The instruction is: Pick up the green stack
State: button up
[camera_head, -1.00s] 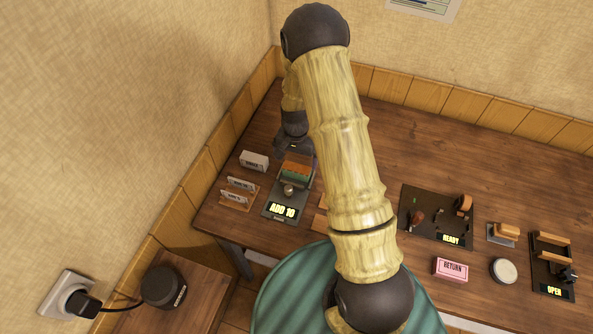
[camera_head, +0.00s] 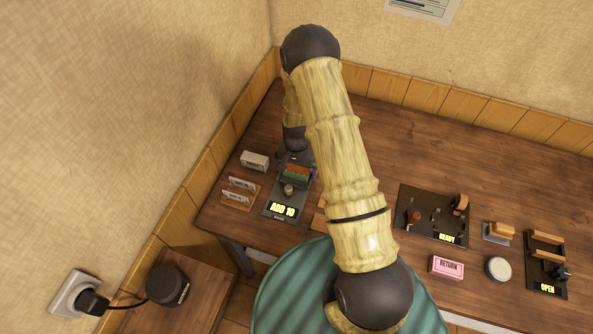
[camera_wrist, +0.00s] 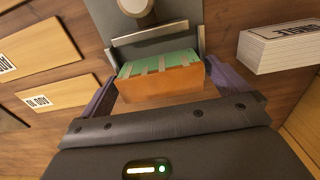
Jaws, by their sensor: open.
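The green stack (camera_wrist: 160,68) is a block with a green, pale-striped top and an orange-brown side. It sits at the back of a dark grey device with a round knob (camera_wrist: 137,7) and a lit "ADD 10" display (camera_head: 283,209). In the head view the stack (camera_head: 296,173) is partly covered by my gripper. My gripper (camera_wrist: 165,82) is open, with one purplish finger on each side of the stack. I cannot tell whether the fingers touch it.
A white labelled block (camera_wrist: 281,46) stands close beside the stack. Small wooden card holders (camera_head: 240,193) are left of the device. Further right are a dark "READY" station (camera_head: 425,229), a pink "RETURN" block (camera_head: 446,267), a white round piece (camera_head: 499,269) and an "OPEN" station (camera_head: 546,275).

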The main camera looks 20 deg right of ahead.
aim_at(296, 167)
jog(key=c, duration=1)
jog(key=shift+c, duration=0.2)
jog(key=shift+r, duration=0.15)
notch_tip(296, 167, up, 10)
jog(key=b, duration=0.2)
jog(key=shift+b, duration=0.35)
jog(key=shift+f, duration=0.2)
